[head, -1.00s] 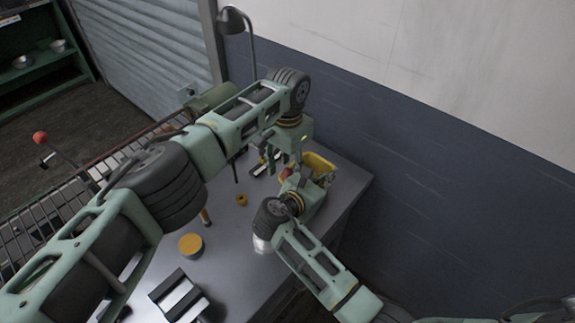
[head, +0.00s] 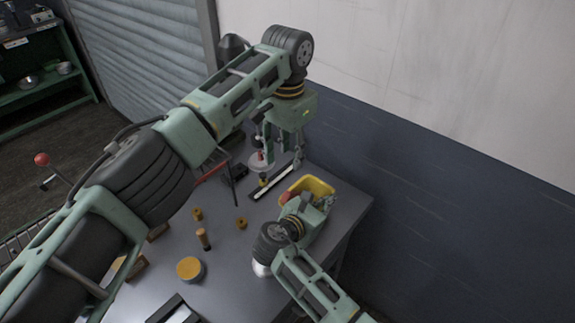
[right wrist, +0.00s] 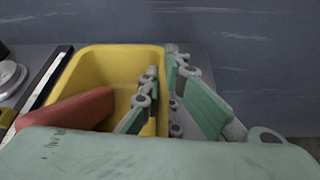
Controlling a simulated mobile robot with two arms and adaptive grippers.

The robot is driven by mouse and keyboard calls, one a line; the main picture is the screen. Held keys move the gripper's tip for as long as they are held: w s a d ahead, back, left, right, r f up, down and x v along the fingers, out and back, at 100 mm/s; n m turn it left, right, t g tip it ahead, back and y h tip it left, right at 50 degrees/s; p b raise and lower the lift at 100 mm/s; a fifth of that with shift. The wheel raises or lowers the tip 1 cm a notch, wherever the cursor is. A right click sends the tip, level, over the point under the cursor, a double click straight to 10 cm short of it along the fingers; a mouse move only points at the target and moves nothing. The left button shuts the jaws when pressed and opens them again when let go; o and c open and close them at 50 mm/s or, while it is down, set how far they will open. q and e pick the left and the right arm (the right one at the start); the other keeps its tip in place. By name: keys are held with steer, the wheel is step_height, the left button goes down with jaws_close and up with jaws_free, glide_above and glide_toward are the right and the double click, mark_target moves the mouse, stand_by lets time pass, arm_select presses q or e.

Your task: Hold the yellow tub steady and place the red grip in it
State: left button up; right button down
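The yellow tub (head: 318,185) stands near the far right corner of the table. The red grip (right wrist: 72,110) lies inside it, tilted against the left side in the right wrist view; a bit of red also shows in the head view (head: 286,197). My right gripper (head: 326,202) has one finger inside the tub and one outside, closed on the wall at its right side in the right wrist view (right wrist: 162,85). My left gripper (head: 283,160) is raised above the table, left of the tub, with its fingers apart and nothing seen between them.
A pale round disc (head: 261,164) and a dark bar with a light strip (head: 277,180) are by the left gripper. A wall stands behind.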

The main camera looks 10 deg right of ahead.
stand_by(0.4)
steer(key=c, duration=1.9)
jaws_free()
steer(key=shift+o, duration=0.2)
